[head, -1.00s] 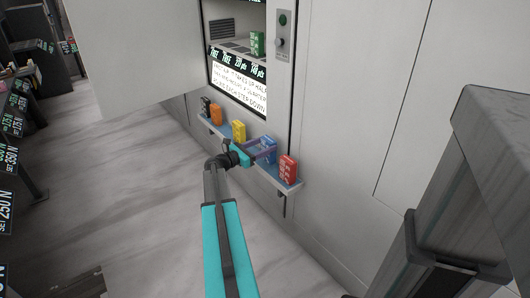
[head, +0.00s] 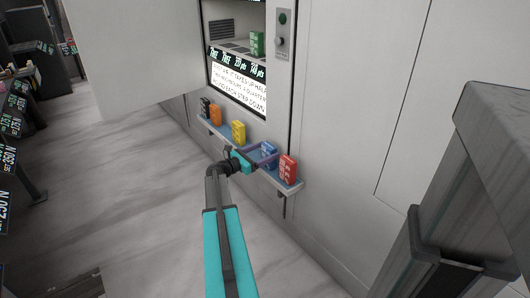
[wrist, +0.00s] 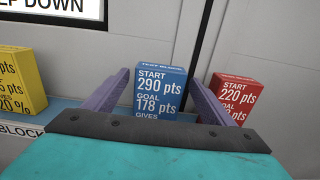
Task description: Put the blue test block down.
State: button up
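The blue test block (head: 268,148) stands upright on the narrow wall shelf (head: 210,127), left of the red block. In the wrist view the blue block (wrist: 160,88) shows "START 290 pts, GOAL 178 pts". My gripper (head: 267,156) reaches in at the shelf from the front. Its two purple fingers are spread, one on each side of the blue block, with a visible gap on both sides. The gripper (wrist: 156,95) is open and holds nothing. The foot of the block is hidden behind the gripper body in the wrist view.
A red block (head: 288,169) stands close to the right finger. A yellow block (head: 238,132), an orange block (head: 215,115) and a black block (head: 205,107) stand farther left. A green block (head: 257,44) sits in the lit recess above. The floor (head: 140,190) in front is clear.

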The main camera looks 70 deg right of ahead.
jog(key=shift+r, duration=0.1)
jog(key=shift+a+r, duration=0.1)
jog(key=p+v, duration=0.2)
jog(key=v, duration=0.9)
jog(key=shift+w+a+p, duration=0.25)
jog(key=shift+a+p, duration=0.1)
jog(key=shift+p, duration=0.05)
dwell(0.5)
